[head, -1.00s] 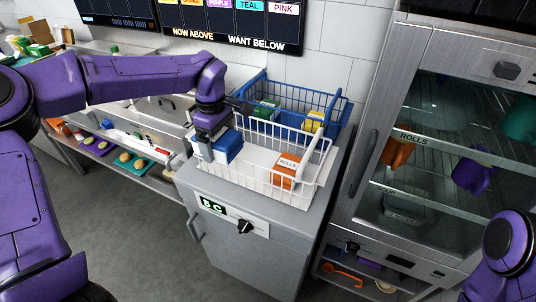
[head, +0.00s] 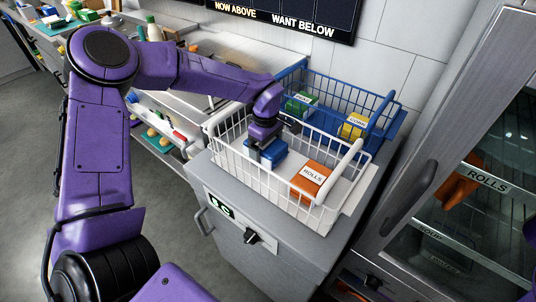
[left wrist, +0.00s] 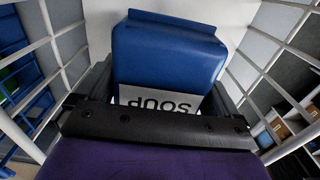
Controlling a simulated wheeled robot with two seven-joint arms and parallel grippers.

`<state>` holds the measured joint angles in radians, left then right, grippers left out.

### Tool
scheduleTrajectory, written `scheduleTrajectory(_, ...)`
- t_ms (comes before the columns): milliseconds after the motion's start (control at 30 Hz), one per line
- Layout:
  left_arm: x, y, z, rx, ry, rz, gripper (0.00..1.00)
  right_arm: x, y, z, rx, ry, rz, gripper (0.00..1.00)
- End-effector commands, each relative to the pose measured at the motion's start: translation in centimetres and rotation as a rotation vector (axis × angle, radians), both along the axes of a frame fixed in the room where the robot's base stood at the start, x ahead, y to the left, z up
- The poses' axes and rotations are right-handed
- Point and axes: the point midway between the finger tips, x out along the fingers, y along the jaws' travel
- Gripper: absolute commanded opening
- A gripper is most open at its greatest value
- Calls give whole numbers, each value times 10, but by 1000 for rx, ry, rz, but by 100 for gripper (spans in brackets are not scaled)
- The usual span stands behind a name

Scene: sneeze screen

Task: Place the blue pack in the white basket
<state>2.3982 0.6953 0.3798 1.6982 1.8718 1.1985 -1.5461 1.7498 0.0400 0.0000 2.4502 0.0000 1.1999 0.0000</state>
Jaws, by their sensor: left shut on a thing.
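My left gripper (head: 265,147) points down into the left part of the white basket (head: 350,157). It is shut on the blue pack (head: 270,156), which sits low between the basket's wire walls. Whether the pack touches the basket floor is unclear. In the left wrist view the blue pack (left wrist: 168,55) is upright between the fingers, with a white "SOUP" label partly hidden by the gripper (left wrist: 160,120). White basket wires (left wrist: 262,68) rise on both sides. My right gripper is out of view.
An orange rolls pack (head: 312,178) stands in the right part of the white basket. Behind is a blue basket (head: 385,112) with a green pack (head: 300,104) and a yellow pack (head: 354,126). A glass-door cabinet (head: 425,190) stands to the right.

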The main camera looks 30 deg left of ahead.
Motion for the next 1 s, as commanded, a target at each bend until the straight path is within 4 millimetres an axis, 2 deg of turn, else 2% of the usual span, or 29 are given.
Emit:
scheduleTrajectory(100, -1, 1, -19, 2, 3, 0, 45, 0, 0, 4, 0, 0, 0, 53)
scheduleTrajectory(167, -1, 1, -25, 1, 1, 0, 45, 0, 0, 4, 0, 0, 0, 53)
scheduleTrajectory(500, -1, 1, -29, 0, 0, 3, 45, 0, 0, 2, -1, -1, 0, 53)
scheduleTrajectory(533, -1, 2, -29, 0, 1, 3, 100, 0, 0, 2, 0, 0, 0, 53)
scheduleTrajectory(833, -1, 2, -23, 0, -1, 3, 100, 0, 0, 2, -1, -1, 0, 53)
scheduleTrajectory(1000, 0, 1, 12, -2, -7, 4, 100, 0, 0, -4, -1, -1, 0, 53)
